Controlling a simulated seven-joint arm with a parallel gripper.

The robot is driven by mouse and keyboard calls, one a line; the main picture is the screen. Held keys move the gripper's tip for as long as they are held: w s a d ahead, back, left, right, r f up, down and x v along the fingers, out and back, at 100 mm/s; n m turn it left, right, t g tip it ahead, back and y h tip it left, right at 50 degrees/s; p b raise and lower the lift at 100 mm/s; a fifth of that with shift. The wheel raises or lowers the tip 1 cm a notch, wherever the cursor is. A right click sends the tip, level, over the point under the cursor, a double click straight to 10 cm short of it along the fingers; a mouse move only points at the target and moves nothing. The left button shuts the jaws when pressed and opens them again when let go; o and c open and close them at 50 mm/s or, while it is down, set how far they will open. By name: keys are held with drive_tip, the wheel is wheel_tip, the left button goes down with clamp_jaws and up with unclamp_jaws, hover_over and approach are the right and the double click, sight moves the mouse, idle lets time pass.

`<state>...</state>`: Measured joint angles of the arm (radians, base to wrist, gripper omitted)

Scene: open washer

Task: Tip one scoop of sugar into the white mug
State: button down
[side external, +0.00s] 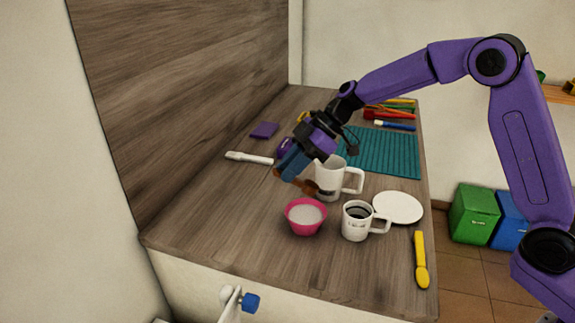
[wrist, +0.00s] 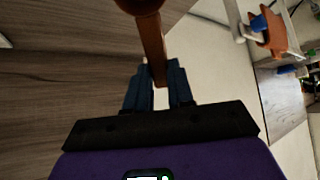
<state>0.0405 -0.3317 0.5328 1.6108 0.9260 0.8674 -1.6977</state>
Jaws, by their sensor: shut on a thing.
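My gripper (side external: 286,167) is shut on the handle of a brown scoop (side external: 308,187), also seen in the wrist view (wrist: 152,40) between my fingers (wrist: 158,82). The scoop's head is cut off at the top of the wrist view, and I cannot tell whether it holds sugar. In the side view the head overlaps the left side of a tall white mug (side external: 332,182). A pink bowl (side external: 293,226) of white sugar (side external: 306,214) stands in front of it. A second white mug (side external: 354,228), dark inside, stands right of the bowl.
A white plate (side external: 398,207) lies right of the mugs, with a yellow utensil (side external: 421,262) near the counter's right edge. A teal mat (side external: 385,150) and several colored utensils (side external: 390,115) lie behind. A white utensil (side external: 249,157) and purple pad (side external: 265,130) lie left. The front-left counter is clear.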

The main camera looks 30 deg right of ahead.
sight(303, 190)
drive_tip(key=d+y, duration=0.1)
drive_tip(key=d+f+y, duration=0.2)
drive_tip(key=shift+s+f+t+y, duration=0.1)
drive_tip(key=shift+s+t+y, duration=0.15)
drive_tip(key=shift+t+y, duration=0.05)
drive_tip(key=shift+a+f, duration=0.1)
drive_tip(key=shift+f, duration=2.65)
drive_tip(key=shift+f, duration=0.15)
drive_tip(key=shift+w+a+h, duration=0.1)
drive_tip(key=shift+a+h, duration=0.5)
drive_tip(key=shift+w+a+f+g+h, duration=0.1)
drive_tip(key=shift+a+f+g+h, duration=0.15)
drive_tip(key=shift+a+h, duration=0.45)
drive_tip(key=shift+w+a+f+g+h, duration=0.15)
drive_tip(key=shift+a+f+h, duration=0.25)
drive_tip(key=shift+h, duration=0.5)
drive_tip(key=shift+w+a+r+g+h, duration=0.15)
drive_tip(key=shift+a+r+h, duration=0.3)
drive_tip(key=shift+r+h, duration=0.45)
drive_tip(key=shift+a+r+g+h, duration=0.1)
drive_tip(key=shift+a+r+h, duration=0.4)
drive_tip(key=shift+r+h, duration=0.35)
drive_tip(key=shift+w+a+r+g+h, duration=0.15)
drive_tip(key=shift+a+r+h, duration=0.3)
drive_tip(key=shift+r+h, duration=0.45)
